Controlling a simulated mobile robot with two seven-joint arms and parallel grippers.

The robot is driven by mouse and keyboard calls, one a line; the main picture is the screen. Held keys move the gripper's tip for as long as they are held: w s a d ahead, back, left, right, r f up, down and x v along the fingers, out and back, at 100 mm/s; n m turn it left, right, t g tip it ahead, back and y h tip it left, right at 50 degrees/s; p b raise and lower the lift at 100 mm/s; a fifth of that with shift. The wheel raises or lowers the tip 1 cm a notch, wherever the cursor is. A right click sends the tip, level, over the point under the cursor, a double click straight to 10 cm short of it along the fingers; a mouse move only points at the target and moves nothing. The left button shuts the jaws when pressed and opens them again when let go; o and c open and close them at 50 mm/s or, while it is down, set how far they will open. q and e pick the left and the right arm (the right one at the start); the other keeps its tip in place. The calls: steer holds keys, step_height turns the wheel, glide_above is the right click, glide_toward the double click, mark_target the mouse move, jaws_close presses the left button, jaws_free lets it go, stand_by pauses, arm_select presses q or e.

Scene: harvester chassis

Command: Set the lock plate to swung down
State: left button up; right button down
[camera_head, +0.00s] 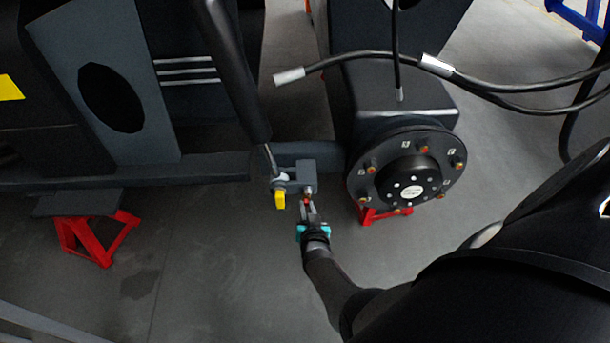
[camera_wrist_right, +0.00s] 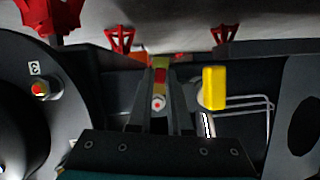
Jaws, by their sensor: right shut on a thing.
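My right gripper (camera_head: 307,207) is at the small dark bracket (camera_head: 307,172) beside the wheel hub, its fingers pointing up at it. It is shut on a narrow part with red and yellow marks, which I take to be the lock plate (camera_wrist_right: 161,78); a round bolt head (camera_wrist_right: 158,102) shows between the fingers. The fingers hide most of the plate, so its angle is hard to tell. A yellow tab (camera_head: 280,200) hangs just left of the gripper; it also shows in the right wrist view (camera_wrist_right: 213,88). My left gripper is not in view.
The round wheel hub (camera_head: 408,167) with orange-tipped studs is close on the right. A black cylinder (camera_head: 232,65) slants down to the bracket. Hoses (camera_head: 375,57) hang above. Red stands (camera_head: 95,240) are below the chassis. The floor (camera_head: 215,270) left of my arm is clear.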

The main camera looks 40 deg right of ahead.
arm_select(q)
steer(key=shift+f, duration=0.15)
arm_select(e)
steer(key=shift+s+d+n, duration=0.1)
steer(key=shift+n, duration=0.2)
steer(key=c, duration=0.8)
jaws_free()
steer(key=shift+c, duration=0.2)
